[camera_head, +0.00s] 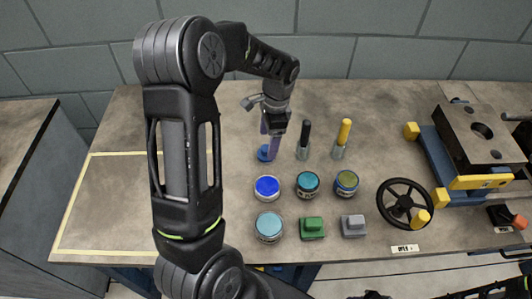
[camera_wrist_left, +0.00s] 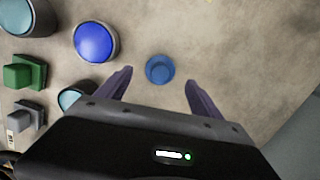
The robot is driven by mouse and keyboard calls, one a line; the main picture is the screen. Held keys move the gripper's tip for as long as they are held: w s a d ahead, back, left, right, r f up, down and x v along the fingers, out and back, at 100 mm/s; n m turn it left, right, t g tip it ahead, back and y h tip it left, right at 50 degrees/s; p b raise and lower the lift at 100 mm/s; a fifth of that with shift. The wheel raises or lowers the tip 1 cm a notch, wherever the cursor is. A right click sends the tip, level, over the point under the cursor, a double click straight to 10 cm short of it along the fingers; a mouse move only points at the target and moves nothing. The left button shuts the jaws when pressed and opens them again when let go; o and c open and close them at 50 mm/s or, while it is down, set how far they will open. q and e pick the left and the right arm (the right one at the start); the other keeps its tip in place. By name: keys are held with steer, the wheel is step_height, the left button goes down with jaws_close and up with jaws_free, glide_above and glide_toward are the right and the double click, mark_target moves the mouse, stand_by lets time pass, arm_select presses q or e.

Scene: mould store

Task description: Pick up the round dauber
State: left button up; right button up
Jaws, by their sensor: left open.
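The round dauber (camera_head: 263,154) is a small blue round piece on the worktop, partly hidden behind my left gripper's fingers in the head view. In the left wrist view the dauber (camera_wrist_left: 160,69) shows as a blue disc between the two purple fingers, with a gap on each side. My left gripper (camera_head: 269,143) is open, points down and is close above the dauber. Nothing is held in it. I cannot see my right gripper.
A black-handled tool (camera_head: 305,138) and a yellow-handled tool (camera_head: 343,136) stand upright just right of the dauber. Several round tins, such as the blue one (camera_head: 267,187), stand in front. Green (camera_head: 312,229) and grey (camera_head: 353,226) blocks lie nearer. A handwheel (camera_head: 405,203) and mould (camera_head: 475,140) stand right. The yellow-outlined area (camera_head: 110,205) is bare.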

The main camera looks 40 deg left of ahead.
mark_target(266, 148)
arm_select(q)
steer(key=shift+s+a+f+p, duration=0.15)
steer(key=shift+f+p, duration=0.05)
steer(key=shift+f, duration=1.1)
steer(key=shift+s+a+f+p, duration=0.1)
steer(key=shift+f+p, duration=0.05)
steer(key=shift+f, duration=1.15)
steer(key=shift+c, duration=0.2)
steer(key=c, duration=1.4)
steer(key=shift+r, duration=0.1)
steer(key=shift+c, duration=0.2)
step_height(266, 148, up, 10)
steer(key=shift+f, duration=0.1)
